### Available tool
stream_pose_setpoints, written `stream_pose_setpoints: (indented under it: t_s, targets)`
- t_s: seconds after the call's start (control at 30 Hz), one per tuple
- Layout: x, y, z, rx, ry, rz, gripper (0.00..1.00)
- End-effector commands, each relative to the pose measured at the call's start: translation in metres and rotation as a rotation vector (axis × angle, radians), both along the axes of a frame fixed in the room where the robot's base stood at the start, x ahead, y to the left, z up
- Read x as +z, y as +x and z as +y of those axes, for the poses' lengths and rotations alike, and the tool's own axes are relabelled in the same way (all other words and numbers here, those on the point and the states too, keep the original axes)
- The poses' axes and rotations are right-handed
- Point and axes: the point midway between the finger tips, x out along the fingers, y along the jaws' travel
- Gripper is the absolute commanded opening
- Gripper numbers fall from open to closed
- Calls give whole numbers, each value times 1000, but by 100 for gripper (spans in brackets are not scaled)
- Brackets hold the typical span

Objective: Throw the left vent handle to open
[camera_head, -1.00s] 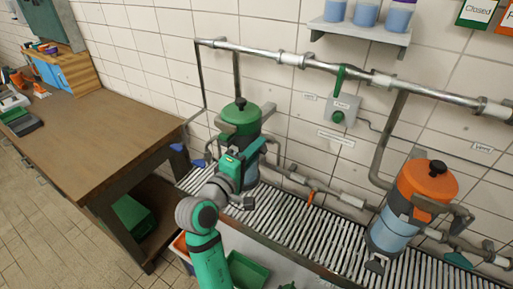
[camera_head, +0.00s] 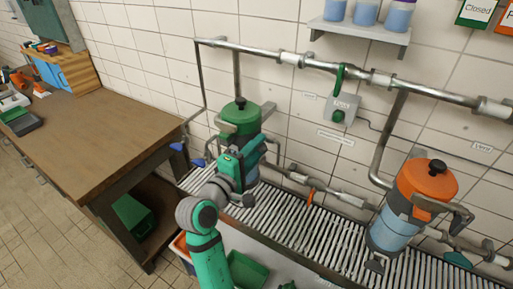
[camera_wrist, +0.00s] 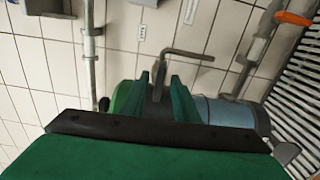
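The left vessel (camera_head: 240,116) has a green lid with a black knob and stands on the slatted bench in the head view. Two blue lever handles (camera_head: 198,162) show on pipework to its left; I cannot tell which handle is the left vent handle. My gripper (camera_wrist: 166,82) is in front of this vessel. In the wrist view its two green fingers stand apart, with a dark bracket-like part (camera_wrist: 157,88) showing in the gap; I cannot tell whether they touch it. My arm hides part of the vessel.
An orange-lidded vessel (camera_head: 425,180) stands right, with a teal lever (camera_head: 459,260) near it. An orange lever (camera_head: 311,197) is on the low pipe between. A wooden table (camera_head: 95,140) is left. A green-lever switch box (camera_head: 341,108) is on the wall.

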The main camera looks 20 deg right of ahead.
Motion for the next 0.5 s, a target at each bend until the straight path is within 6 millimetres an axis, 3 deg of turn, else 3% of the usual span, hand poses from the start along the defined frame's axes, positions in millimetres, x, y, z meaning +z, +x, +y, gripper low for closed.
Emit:
stream_pose_setpoints:
  t_s: [0.27,0.5]
  targets:
    - [1,-1,3,3,-1,-3,27]
    - [1,-22,29,6,-1,-3,27]
